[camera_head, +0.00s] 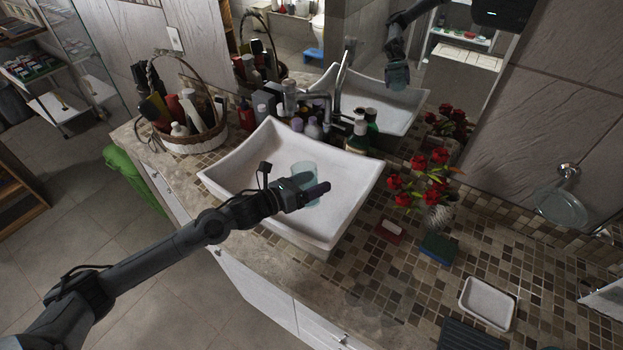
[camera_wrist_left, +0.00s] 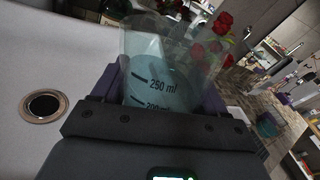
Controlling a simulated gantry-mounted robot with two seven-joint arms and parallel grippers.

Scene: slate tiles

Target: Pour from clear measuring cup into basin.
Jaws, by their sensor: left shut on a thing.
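A white square basin (camera_head: 250,160) stands on the tiled counter under a metal faucet. My left gripper (camera_head: 314,190) is over the basin, shut on a clear measuring cup (camera_head: 304,170). In the left wrist view the cup (camera_wrist_left: 165,70) sits between the gripper's fingers (camera_wrist_left: 165,95). It shows a "250 ml" mark and bluish liquid inside, and looks roughly upright to slightly tilted. The basin's drain (camera_wrist_left: 44,106) is to the left of the cup in that view. My right gripper is not in view.
A basket of bottles (camera_head: 190,125) and several bottles (camera_head: 310,127) stand behind the basin. A vase of red flowers (camera_head: 436,215), a soap bar (camera_head: 388,231), a sponge (camera_head: 438,248) and a white dish (camera_head: 487,303) are to the right. A mirror is behind.

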